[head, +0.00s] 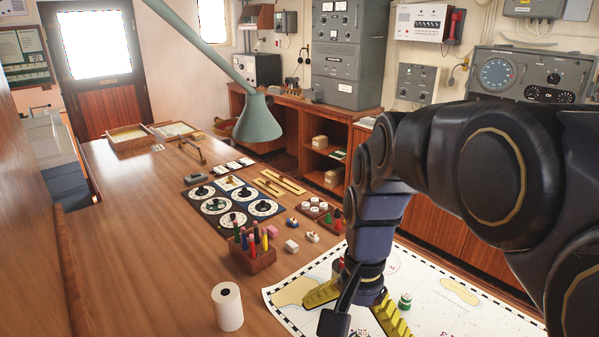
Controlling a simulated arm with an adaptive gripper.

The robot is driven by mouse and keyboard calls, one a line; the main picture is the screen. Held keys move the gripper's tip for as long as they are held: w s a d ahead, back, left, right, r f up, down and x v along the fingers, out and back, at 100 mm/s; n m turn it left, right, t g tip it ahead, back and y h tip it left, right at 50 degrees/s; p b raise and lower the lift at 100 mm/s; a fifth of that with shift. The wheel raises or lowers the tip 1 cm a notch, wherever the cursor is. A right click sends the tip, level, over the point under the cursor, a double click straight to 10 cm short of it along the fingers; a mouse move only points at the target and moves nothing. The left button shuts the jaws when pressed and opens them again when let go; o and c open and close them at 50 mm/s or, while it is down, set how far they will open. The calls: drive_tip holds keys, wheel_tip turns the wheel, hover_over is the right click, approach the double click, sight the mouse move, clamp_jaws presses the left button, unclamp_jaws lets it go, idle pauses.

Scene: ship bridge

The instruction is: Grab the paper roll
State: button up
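The white paper roll (228,307) stands upright on the wooden table, near the front edge of the head view, with its dark core hole facing up. My gripper (356,318) is to the right of the roll, over the chart, and apart from it. Its yellow ridged fingers are spread wide, and no object shows held between them. The space below the gripper is partly hidden by my arm and the frame's bottom edge.
A wooden pen holder (254,254) with coloured pens stands behind the roll. The chart (470,312) lies to its right, with a green object (405,301) on it. A green lamp (257,120) hangs over the table. Bare table lies left of the roll.

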drive_tip(key=w+a+f+m, duration=0.2)
drive_tip(key=w+a+m, duration=0.3)
drive_tip(key=w, duration=0.6)
drive_tip(key=m+t+y, duration=0.1)
drive_tip(key=m, duration=0.8)
hover_over(226, 292)
drive_tip(key=d, duration=0.1)
drive_tip(key=f, duration=1.5)
drive_tip(key=shift+s+d+f, duration=0.15)
drive_tip(key=shift+s+f, duration=0.25)
drive_tip(key=shift+w+a+f+y, duration=0.1)
drive_tip(key=shift+a+f+y, duration=0.25)
drive_tip(key=shift+f, duration=0.2)
drive_tip(key=shift+w+a+f, duration=0.1)
drive_tip(key=shift+a+f, duration=0.05)
drive_tip(key=shift+f, duration=1.05)
drive_tip(key=shift+w+a+f, duration=0.1)
drive_tip(key=shift+a+f, duration=0.1)
drive_tip(key=shift+f, duration=1.05)
drive_tip(key=shift+w+a+f, duration=0.1)
drive_tip(key=shift+a+f, duration=0.05)
drive_tip(key=shift+f, duration=1.05)
drive_tip(key=c, duration=1)
drive_tip(key=shift+c, duration=0.3)
